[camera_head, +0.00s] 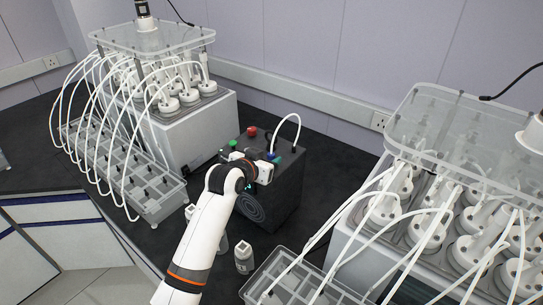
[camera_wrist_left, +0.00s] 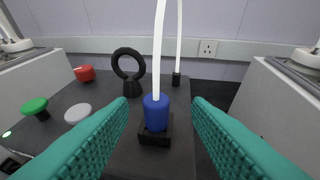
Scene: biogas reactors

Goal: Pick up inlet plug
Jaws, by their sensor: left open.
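The inlet plug looks to be the blue cylinder (camera_wrist_left: 156,112) in the left wrist view. It stands upright in a black square socket on top of the black box, with a white tube rising from it. My left gripper (camera_wrist_left: 157,135) is open, its two teal fingers to either side of the blue plug with gaps on both sides. In the head view my left gripper (camera_head: 268,163) is over the top of the black box (camera_head: 286,196), and the arm and wrist hide much of the plug. My right gripper is not in view.
A red knob (camera_wrist_left: 85,73), a green knob (camera_wrist_left: 35,106), a white disc (camera_wrist_left: 78,113) and a black ring (camera_wrist_left: 128,64) stand left of the plug. Reactor units with tubes flank the box. A small bottle (camera_head: 243,259) stands in front.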

